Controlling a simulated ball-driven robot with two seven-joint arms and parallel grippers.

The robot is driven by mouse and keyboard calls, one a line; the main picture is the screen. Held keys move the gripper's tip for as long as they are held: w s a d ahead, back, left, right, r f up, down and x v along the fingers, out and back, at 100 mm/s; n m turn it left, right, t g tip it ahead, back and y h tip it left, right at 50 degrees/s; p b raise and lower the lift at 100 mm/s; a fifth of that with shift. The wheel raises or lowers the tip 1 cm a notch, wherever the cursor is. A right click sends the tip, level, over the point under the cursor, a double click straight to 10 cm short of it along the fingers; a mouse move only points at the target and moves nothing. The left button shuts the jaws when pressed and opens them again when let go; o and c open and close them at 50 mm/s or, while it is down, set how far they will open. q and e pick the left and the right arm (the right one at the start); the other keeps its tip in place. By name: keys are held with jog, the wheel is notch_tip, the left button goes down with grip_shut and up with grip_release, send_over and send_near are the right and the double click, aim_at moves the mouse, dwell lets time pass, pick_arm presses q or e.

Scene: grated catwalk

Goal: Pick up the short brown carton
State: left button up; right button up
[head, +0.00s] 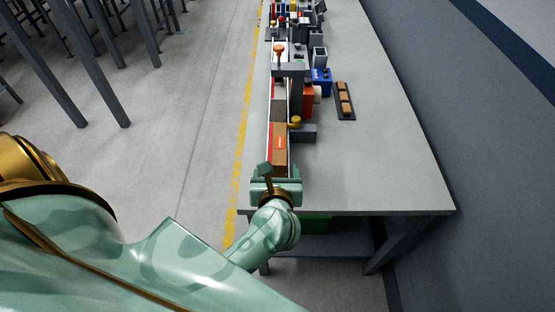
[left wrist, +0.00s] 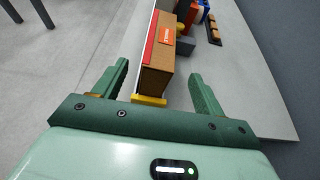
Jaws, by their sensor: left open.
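A brown carton (head: 279,140) with an orange label lies along the left edge of the grey table, at its near end. In the left wrist view the carton (left wrist: 158,84) shows its near end face and its top, with a red strip along its left side. My left gripper (head: 275,183) is at the near end of the carton. In the left wrist view its two fingers (left wrist: 159,70) are spread apart, with the carton's near end in the gap between them. My right gripper is not in view.
A grey block with a yellow knob (head: 295,122) stands right of the carton. Beyond are a red block (head: 308,99), a blue box (head: 321,82) and a dark tray with brown pieces (head: 337,117). The table's near right is clear; a wall runs along the right.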

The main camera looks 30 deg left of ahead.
aim_at(277, 157)
pick_arm(q)
jog(key=x, duration=0.9)
jog(key=shift+w+a+f, duration=0.1)
jog(key=shift+w+a, duration=0.05)
jog(key=shift+w, duration=0.15)
jog(key=shift+s, duration=0.1)
jog(key=c, duration=1.3)
